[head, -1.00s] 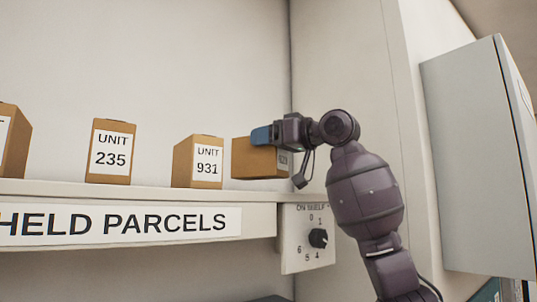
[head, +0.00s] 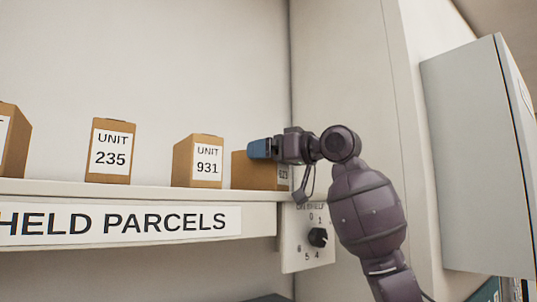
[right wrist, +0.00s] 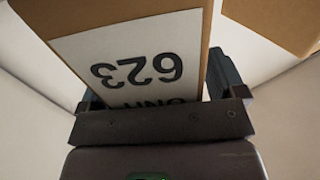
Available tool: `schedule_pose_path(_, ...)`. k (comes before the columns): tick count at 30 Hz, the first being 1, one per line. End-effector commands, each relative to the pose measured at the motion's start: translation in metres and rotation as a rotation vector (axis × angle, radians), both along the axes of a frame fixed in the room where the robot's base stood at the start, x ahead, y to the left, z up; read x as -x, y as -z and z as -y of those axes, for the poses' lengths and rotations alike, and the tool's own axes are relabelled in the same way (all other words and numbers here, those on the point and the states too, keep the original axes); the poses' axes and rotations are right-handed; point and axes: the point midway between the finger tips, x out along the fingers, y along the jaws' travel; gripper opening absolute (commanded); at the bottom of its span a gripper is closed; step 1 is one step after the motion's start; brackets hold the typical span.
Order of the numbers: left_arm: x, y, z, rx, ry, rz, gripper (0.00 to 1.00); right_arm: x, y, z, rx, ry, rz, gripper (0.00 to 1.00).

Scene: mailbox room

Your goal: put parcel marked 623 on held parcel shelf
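The parcel marked 623 (head: 250,172) is a brown box at the right end of the held parcels shelf (head: 262,198). Its base appears level with the shelf top, but I cannot tell if it bears on it. My right gripper (head: 262,149) reaches in from the right with its blue fingers at the upper part of the box. In the right wrist view the white 623 label (right wrist: 135,65) shows upside down, with the box between the fingers (right wrist: 160,95), which look closed on its sides. My left gripper is not in view.
A parcel marked 931 (head: 184,160) stands close to the left of it. A parcel marked 235 (head: 110,151) and another box (head: 17,145) stand farther left. A dial panel (head: 308,238) is right of the shelf edge. A grey cabinet (head: 480,160) is at the right.

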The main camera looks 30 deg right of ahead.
Motion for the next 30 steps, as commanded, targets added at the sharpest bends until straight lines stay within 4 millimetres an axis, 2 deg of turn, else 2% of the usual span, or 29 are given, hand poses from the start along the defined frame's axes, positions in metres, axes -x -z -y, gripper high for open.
schedule_pose_path(8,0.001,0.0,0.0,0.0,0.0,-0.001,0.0,0.003,-0.002,0.002,0.0,0.001,0.001,0.89)
schedule_pose_path(14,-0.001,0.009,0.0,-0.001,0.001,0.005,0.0,0.03,0.0,0.018,0.002,0.003,0.003,0.89)
schedule_pose_path(21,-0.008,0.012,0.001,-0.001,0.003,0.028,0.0,0.07,0.0,0.042,0.002,0.004,0.003,0.89)
schedule_pose_path(30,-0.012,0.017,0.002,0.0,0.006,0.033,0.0,0.1,-0.001,0.059,0.001,0.001,0.0,0.89)
